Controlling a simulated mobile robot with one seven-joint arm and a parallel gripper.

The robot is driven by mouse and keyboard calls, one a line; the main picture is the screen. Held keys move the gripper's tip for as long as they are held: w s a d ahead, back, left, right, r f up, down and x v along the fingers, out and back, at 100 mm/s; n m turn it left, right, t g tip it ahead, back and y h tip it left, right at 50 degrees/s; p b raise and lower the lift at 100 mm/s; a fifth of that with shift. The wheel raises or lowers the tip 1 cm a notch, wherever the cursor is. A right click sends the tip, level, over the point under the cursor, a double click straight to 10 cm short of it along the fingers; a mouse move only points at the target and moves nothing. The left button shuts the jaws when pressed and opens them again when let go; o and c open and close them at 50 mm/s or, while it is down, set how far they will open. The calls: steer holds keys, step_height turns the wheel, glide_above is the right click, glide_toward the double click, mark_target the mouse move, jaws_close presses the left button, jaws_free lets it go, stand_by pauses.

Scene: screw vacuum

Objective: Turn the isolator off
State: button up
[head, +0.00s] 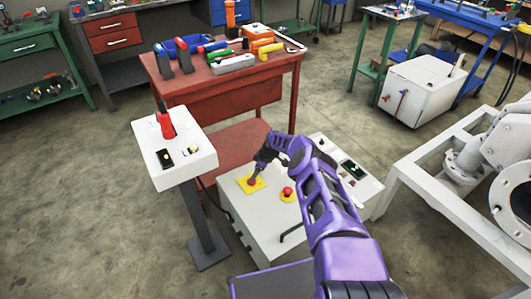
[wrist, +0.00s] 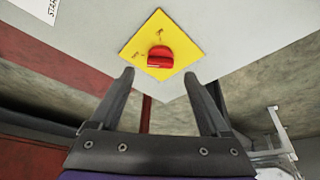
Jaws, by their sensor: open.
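The isolator is a red rotary knob (wrist: 160,57) on a yellow square plate (wrist: 158,28) with small markings. In the head view its yellow plate (head: 243,187) is on top of the white cabinet (head: 237,209), and my gripper partly hides the knob. My gripper (wrist: 158,75) is open, with one finger on each side of the knob's lower area in the wrist view. The fingers look apart from the knob and nothing is held. In the head view my gripper (head: 257,173) is just above the plate.
A red button (head: 288,191) on a yellow disc is right of the isolator. A white pedestal box (head: 185,160) with a red-handled switch (head: 166,125) stands at left. A red workbench (head: 215,97) with tools is behind. A white metal frame (head: 415,190) stands at right.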

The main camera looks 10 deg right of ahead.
steer(key=p+v, duration=0.3)
steer(key=v, duration=1)
steer(key=shift+s+d, duration=0.15)
steer(key=s+a+m+t+h+b, duration=0.1)
steer(key=s+a+m+h+b, duration=0.15)
steer(key=a+m+h, duration=1)
steer(key=w+d+f+m+y+b, duration=0.1)
steer(key=w+d+f+y, duration=0.1)
steer(key=f, duration=0.3)
steer(key=w+d+f+m+y+b, duration=0.2)
steer(key=f, duration=0.3)
steer(key=w+d+f+m+y+b, duration=0.1)
steer(key=w+d+f+y, duration=0.1)
steer(key=f, duration=0.4)
steer(key=shift+d+m+y+b, duration=0.1)
steer(key=shift+m+y+b, duration=0.25)
steer(key=shift+b, duration=0.05)
steer(key=shift+c, duration=0.3)
